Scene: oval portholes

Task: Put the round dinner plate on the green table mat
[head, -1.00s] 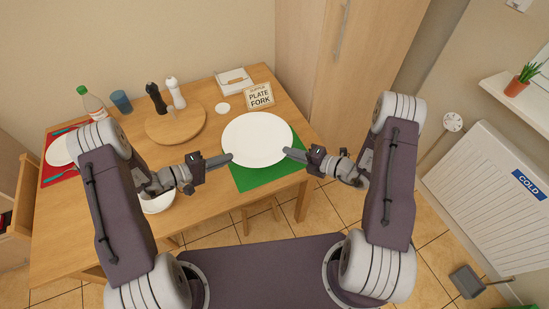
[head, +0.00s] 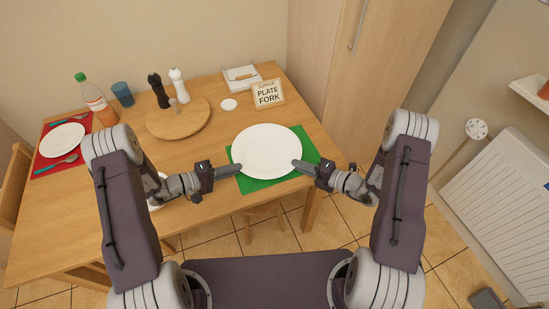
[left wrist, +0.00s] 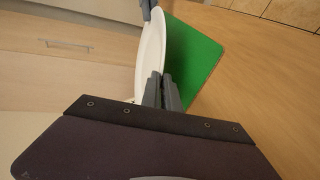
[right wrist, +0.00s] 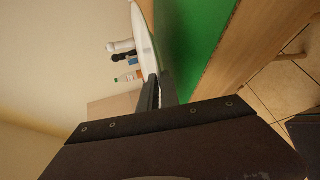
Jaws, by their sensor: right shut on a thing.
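The round white dinner plate (head: 267,150) is over the green table mat (head: 309,148), which shows around its right and front edges. I cannot tell whether the plate touches the mat. My right gripper (head: 297,164) is shut on the plate's right rim; the right wrist view shows the plate (right wrist: 142,42) between the fingers. My left gripper (head: 239,168) is at the plate's left front rim. In the left wrist view its fingers are close together at the edge of the plate (left wrist: 151,48), and their hold is unclear.
A round wooden board (head: 190,124) with shakers is left of the plate. A red mat (head: 45,166) with a plate and cutlery lies far left. A bowl (head: 156,203) is partly hidden by my left arm.

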